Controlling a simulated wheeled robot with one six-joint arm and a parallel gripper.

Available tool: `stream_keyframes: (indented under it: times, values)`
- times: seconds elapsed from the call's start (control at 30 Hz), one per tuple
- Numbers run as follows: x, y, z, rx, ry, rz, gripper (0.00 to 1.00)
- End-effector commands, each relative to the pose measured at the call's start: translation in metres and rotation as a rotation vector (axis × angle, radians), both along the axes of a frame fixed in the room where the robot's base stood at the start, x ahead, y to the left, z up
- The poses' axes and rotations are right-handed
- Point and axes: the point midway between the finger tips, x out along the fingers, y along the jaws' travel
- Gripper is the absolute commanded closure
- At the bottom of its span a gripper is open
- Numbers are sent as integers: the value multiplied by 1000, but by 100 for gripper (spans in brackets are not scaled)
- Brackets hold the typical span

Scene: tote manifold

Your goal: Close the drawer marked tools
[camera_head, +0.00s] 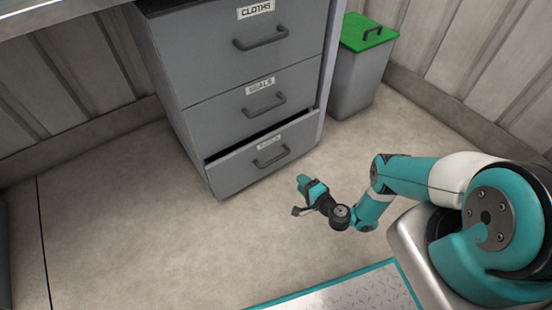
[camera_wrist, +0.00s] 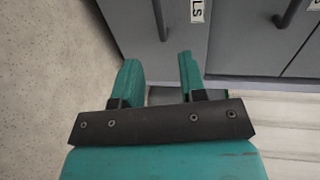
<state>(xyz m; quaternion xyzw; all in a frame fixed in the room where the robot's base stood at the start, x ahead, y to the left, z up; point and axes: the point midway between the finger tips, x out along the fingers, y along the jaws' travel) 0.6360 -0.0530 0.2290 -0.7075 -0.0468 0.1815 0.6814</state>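A grey cabinet (camera_head: 190,60) stands at the upper middle of the head view. Its bottom drawer (camera_head: 235,170) sticks out a little, with a dark gap along its top edge. That drawer's label is too faint to read fully in the head view; in the wrist view its label ends in "LS". Its handle (camera_head: 271,155) is a dark bar, seen also in the wrist view (camera_wrist: 160,20). My gripper (camera_head: 303,183) is low, in front of the drawer's right side and apart from it. In the wrist view its two teal fingers (camera_wrist: 158,62) are spread, with nothing between them.
The drawers marked SEALS (camera_head: 235,108) and CLOTHS (camera_head: 215,45) above look shut. A grey bin (camera_head: 357,85) with a green lid (camera_head: 368,33) stands right of the cabinet. Bare floor (camera_head: 130,230) lies in front and to the left. A teal-edged metal plate (camera_head: 345,292) lies at the bottom.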

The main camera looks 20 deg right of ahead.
Motion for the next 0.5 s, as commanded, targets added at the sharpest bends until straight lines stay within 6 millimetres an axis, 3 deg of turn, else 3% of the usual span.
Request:
stream_keyframes:
  times: [0.17,0.5]
  values:
    - [5,2,-10,6,1,-13,62]
    - [46,16,-22,4,1,-10,62]
